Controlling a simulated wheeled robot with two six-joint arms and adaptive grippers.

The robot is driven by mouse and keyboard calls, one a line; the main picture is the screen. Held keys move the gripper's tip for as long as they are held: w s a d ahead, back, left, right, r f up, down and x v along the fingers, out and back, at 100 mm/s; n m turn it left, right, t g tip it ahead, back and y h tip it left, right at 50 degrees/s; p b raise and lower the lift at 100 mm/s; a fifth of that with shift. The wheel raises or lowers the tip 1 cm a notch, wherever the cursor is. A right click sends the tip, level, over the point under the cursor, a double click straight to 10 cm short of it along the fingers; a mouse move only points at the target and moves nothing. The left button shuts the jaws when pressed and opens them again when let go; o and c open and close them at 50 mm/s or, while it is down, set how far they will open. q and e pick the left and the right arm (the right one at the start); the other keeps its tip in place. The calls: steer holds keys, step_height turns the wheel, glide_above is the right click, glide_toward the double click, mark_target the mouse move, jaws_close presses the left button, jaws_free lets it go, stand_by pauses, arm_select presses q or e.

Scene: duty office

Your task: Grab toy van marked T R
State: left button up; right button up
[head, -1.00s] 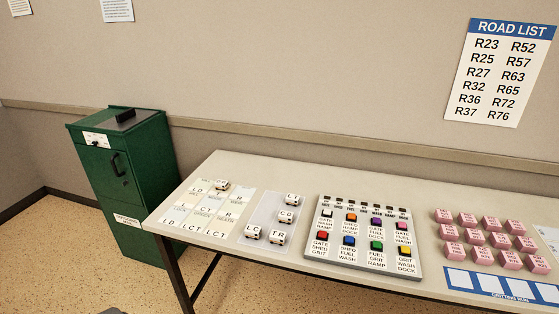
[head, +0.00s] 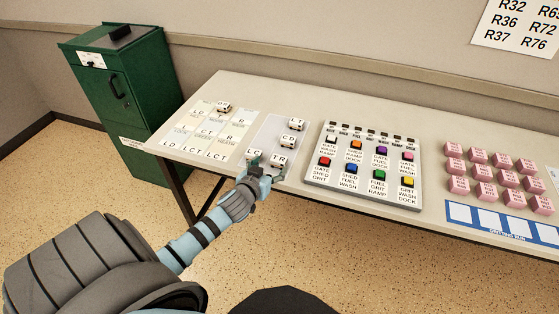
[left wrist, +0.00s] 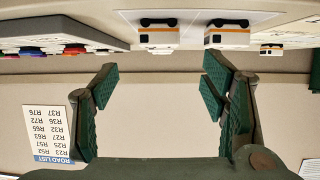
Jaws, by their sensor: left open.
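The white toy van marked TR (head: 279,160) stands on the front right part of a grey mat (head: 268,138) on the table. A van marked LC (head: 253,153) stands just left of it. My left gripper (head: 265,167) is at the table's front edge, close in front of these two vans and partly over them. In the left wrist view, which looks inverted, the left gripper (left wrist: 160,88) is open with nothing between its fingers. Two white vans with orange stripes, one at centre (left wrist: 158,34) and one to its right (left wrist: 227,36), lie beyond the fingertips; their letters do not show.
A van marked CD (head: 289,139) and another (head: 297,124) stand behind TR. A lettered board (head: 205,132) is left of the mat. A button panel (head: 365,165) is close on the right, with pink blocks (head: 485,172) farther right. A green cabinet (head: 115,105) stands at left.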

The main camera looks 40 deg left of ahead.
mark_target(278, 159)
arm_select(q)
steer(key=b+x, duration=0.1)
steer(key=x, duration=0.6)
steer(key=shift+d+f+b, duration=0.1)
steer(key=shift+f+b, duration=0.1)
steer(key=shift+b, duration=0.1)
steer(key=shift+w+f, duration=0.1)
steer(key=shift+w, duration=0.2)
steer(key=c, duration=1.2)
